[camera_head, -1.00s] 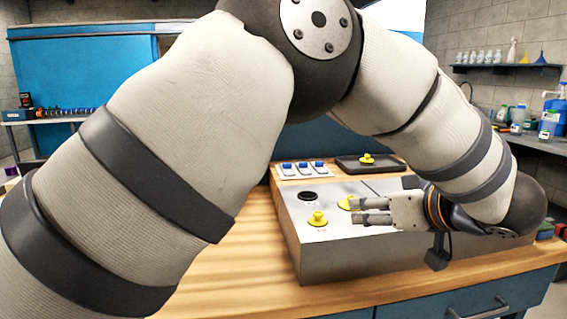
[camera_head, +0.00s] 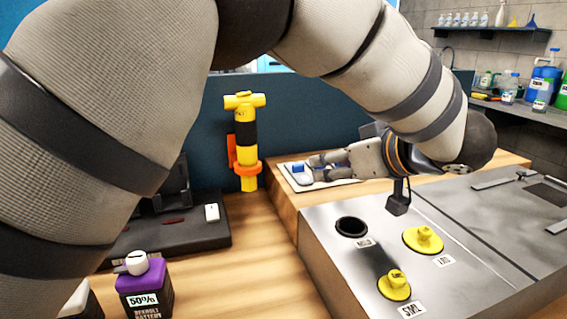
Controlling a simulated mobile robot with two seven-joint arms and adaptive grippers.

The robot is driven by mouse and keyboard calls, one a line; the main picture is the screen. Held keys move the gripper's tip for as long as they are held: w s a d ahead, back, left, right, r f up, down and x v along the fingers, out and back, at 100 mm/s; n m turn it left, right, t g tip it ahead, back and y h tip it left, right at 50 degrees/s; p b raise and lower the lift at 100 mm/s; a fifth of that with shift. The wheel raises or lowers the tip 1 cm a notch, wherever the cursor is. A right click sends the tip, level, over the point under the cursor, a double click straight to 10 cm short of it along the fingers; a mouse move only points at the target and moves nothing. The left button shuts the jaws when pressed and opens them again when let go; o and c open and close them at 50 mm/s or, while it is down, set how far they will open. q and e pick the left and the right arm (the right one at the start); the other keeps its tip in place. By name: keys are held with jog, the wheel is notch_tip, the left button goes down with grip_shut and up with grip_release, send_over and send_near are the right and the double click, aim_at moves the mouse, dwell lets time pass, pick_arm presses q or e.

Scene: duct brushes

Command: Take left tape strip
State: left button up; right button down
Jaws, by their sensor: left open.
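A small blue-topped piece (camera_head: 299,169), which looks like the left tape strip, lies on a pale card (camera_head: 298,184) on the wooden surface behind the metal box. My left arm arches across the view from the left, and my left gripper (camera_head: 312,167) points left, low over the card. Its jaws are open, with the fingertips close to the blue piece. I cannot tell whether they touch it. The gripper hides most of the card and any other strips on it. My right gripper is not in view.
A yellow tool (camera_head: 245,135) stands at the back in an orange holder. A purple battery (camera_head: 143,285) and a black tray (camera_head: 200,238) are at left.

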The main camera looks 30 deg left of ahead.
aim_at(299, 166)
pick_arm(q)
jog(key=x, duration=0.8)
jog(key=r+x, duration=0.1)
jog(key=x, duration=0.2)
jog(key=shift+w+a+f, duration=0.2)
jog(key=shift+w+a, duration=0.05)
jog(key=shift+a, duration=0.35)
jog(key=c, duration=0.7)
